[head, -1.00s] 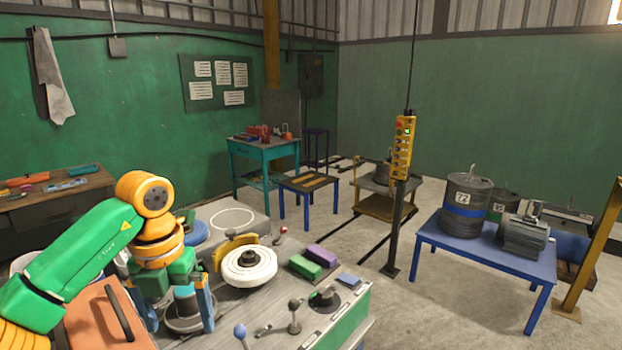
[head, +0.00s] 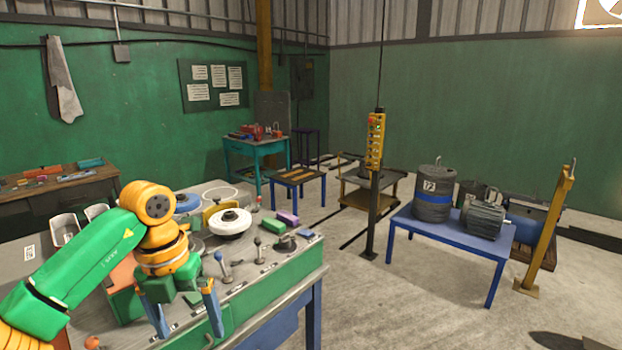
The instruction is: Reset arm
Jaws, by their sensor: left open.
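My left gripper (head: 184,318) hangs at the lower left of the head view, with its green and orange arm coming in from the left. Its two blue fingers are apart and point down, with nothing seen between them. It is in front of the green-sided workbench (head: 270,292), by its front edge. My right gripper is not in view.
The bench carries a white round wheel (head: 230,223), green (head: 273,227) and purple (head: 288,217) blocks, and upright levers (head: 223,267). A yellow control pendant (head: 375,142) hangs by a dark post. A blue table (head: 452,240) holds a drum (head: 433,193). Floor between is open.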

